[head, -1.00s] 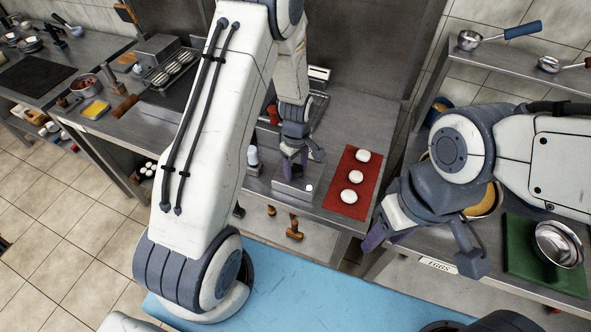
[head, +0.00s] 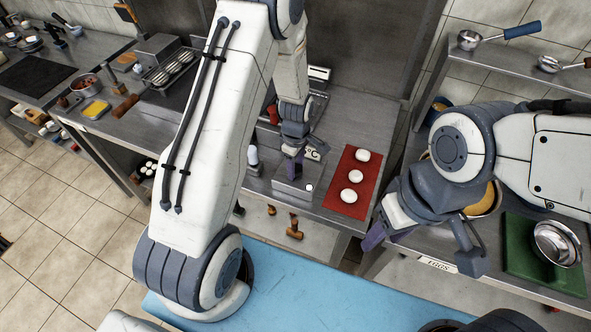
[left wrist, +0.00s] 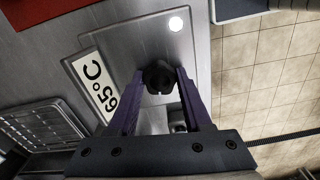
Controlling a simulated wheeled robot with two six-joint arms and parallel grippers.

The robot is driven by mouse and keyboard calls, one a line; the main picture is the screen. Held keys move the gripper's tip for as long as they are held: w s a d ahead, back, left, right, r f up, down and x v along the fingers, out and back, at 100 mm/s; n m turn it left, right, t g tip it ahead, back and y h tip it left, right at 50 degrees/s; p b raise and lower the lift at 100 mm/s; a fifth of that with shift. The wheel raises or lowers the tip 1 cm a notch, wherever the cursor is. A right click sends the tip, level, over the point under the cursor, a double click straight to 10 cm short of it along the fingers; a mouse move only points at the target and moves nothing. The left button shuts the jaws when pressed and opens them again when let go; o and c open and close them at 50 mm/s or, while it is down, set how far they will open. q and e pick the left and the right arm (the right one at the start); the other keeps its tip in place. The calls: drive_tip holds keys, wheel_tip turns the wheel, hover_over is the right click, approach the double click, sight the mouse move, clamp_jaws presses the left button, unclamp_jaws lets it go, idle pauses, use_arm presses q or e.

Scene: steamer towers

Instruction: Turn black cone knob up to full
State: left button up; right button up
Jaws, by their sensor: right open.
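The black cone knob (left wrist: 158,77) stands on a metal control box (left wrist: 140,45) in the left wrist view. My left gripper (left wrist: 159,78) has one purple finger on each side of the knob, close against it, and looks shut on it. In the head view my left gripper (head: 293,172) points down onto the box (head: 292,188) and hides the knob. A label reading 65°C (left wrist: 95,82) and a round white light (left wrist: 176,24) are on the box. My right gripper (head: 375,240) is open and empty at the right, above the counter edge.
A red mat (head: 339,205) with several white round items lies right of the box. A metal rack (left wrist: 40,125) is beside the box. A green board (head: 520,262) with a metal bowl (head: 556,243) is at the far right. A light blue surface (head: 300,290) lies in front.

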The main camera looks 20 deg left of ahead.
use_arm(q)
clamp_jaws()
drive_tip(key=m, duration=0.6)
drive_tip(key=o, duration=1)
unclamp_jaws()
drive_tip(key=shift+c, duration=0.2)
drive_tip(key=shift+r+p, duration=2.15)
drive_tip(key=shift+r, duration=0.3)
